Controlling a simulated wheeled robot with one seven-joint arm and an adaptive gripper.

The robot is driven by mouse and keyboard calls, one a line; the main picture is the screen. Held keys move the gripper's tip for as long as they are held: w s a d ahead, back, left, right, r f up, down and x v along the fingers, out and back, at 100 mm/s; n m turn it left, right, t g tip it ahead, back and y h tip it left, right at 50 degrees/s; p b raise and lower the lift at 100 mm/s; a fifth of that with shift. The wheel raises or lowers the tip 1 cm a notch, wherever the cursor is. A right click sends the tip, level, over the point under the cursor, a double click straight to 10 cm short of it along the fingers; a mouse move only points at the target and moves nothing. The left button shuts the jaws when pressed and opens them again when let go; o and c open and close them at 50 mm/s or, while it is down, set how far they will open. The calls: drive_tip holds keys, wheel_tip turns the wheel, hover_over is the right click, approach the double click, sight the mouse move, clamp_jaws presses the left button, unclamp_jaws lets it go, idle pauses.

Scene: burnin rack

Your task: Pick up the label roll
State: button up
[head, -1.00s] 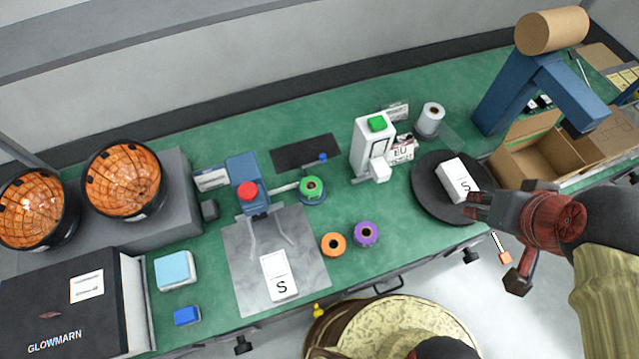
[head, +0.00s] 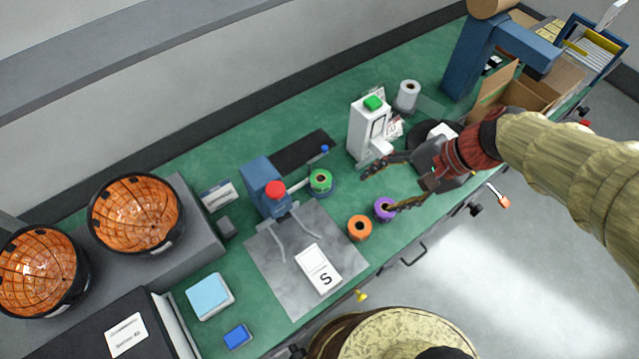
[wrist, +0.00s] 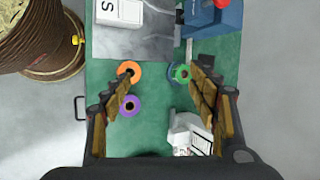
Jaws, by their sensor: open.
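A white roll with a dark core (head: 408,95), which looks like the label roll, stands upright at the back of the green bench, behind and right of the white label machine (head: 368,128). I cannot make it out in the wrist view. An orange roll (head: 360,228), a purple roll (head: 384,208) and a green roll (head: 320,181) are also on the bench. My gripper (head: 378,189) is open and empty above the bench, in front of the label machine. In the wrist view its spread fingers (wrist: 167,78) have bare green bench between them, with the purple roll (wrist: 129,106) near the left finger.
A blue press with a red knob (head: 268,190) stands left of the green roll. A grey mat (head: 290,285) carries a white box marked S (head: 318,269). A dark turntable (head: 425,130) is partly hidden behind my gripper. An open carton (head: 530,95) and blue arch (head: 465,65) stand right.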

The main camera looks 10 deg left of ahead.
drive_tip(key=w+a+f+m+g+y+b, duration=0.1)
drive_tip(key=w+a+f+m+y, duration=0.35)
drive_tip(key=w+a+f, duration=0.35)
drive_tip(key=m+t+y+b, duration=0.2)
drive_tip(key=m, duration=0.7)
approach(319, 178)
drive_tip(key=shift+s+a+f+n, duration=0.3)
drive_tip(key=shift+a+f, duration=0.2)
drive_tip(key=shift+a, duration=0.1)
drive_tip(key=shift+w+a+f+t, duration=0.15)
drive_tip(key=shift+a+f, duration=0.1)
drive_tip(key=shift+a, duration=0.3)
drive_tip(key=shift+w+a+f+t, duration=0.15)
drive_tip(key=shift+a+f, duration=0.1)
drive_tip(key=shift+a, duration=0.3)
drive_tip(key=shift+r+b+x, duration=0.15)
drive_tip(key=shift+b+x, duration=0.3)
drive_tip(key=shift+x, duration=0.85)
drive_tip(key=shift+r+b+x, duration=0.1)
drive_tip(key=shift+b+x, duration=0.35)
drive_tip(key=shift+x, duration=0.85)
drive_tip(key=shift+s+a, duration=0.1)
drive_tip(key=shift+a, duration=0.05)
drive_tip(key=c, duration=0.3)
drive_tip(key=c, duration=0.7)
